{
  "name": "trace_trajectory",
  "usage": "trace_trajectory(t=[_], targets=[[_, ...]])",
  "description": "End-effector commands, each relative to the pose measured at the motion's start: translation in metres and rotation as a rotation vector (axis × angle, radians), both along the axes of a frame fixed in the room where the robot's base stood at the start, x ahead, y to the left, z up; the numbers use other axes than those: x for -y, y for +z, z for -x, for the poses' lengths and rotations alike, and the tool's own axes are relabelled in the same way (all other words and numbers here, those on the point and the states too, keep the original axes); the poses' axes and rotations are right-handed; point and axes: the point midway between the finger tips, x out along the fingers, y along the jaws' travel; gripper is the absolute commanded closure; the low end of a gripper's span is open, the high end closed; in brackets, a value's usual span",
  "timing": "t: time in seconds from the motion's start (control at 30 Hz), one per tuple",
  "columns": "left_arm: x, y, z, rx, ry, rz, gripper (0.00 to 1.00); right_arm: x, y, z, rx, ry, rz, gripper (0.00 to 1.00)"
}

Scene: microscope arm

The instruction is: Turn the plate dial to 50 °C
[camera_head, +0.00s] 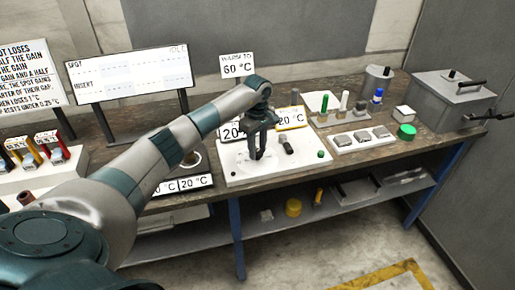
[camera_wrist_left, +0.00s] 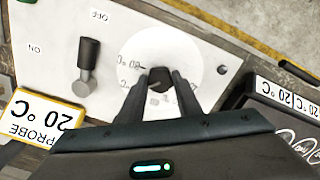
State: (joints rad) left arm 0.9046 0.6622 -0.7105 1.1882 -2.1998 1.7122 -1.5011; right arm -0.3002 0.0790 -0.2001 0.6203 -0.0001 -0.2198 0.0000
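The plate dial (camera_wrist_left: 160,79) is a black knob on a round white face with printed temperature marks, seen in the left wrist view; the marks are too small to read surely. My left gripper (camera_wrist_left: 160,75) has one finger on each side of the knob, and its fingertips appear to touch it. In the head view my left gripper (camera_head: 257,156) points down at the white plate unit (camera_head: 240,176) and hides the dial. A sign (camera_head: 237,65) behind reads "WARM TO 60 °C". A yellow-framed probe display (camera_head: 291,118) reads 20 °C. My right gripper is not in view.
A black switch lever (camera_wrist_left: 87,62) with ON and OFF labels stands beside the dial. Right of the unit are a rack with tubes (camera_head: 328,118), a white tray (camera_head: 350,145) and a green lid (camera_head: 407,131). A grey box (camera_head: 455,98) stands at the far right.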

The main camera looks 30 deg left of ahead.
Motion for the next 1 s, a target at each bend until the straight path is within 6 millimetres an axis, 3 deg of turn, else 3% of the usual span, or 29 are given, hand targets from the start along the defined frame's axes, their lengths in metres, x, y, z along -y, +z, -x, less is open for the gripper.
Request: trace_trajectory(t=[0.53, 1.0], targets=[[0.0, -0.001, 0.0, 0.0, 0.072, 0.0, 0.91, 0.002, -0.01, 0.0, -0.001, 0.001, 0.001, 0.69], [-0.001, -0.002, -0.001, 0.002, 0.423, -0.001, 0.91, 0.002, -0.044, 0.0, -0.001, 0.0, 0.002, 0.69]])
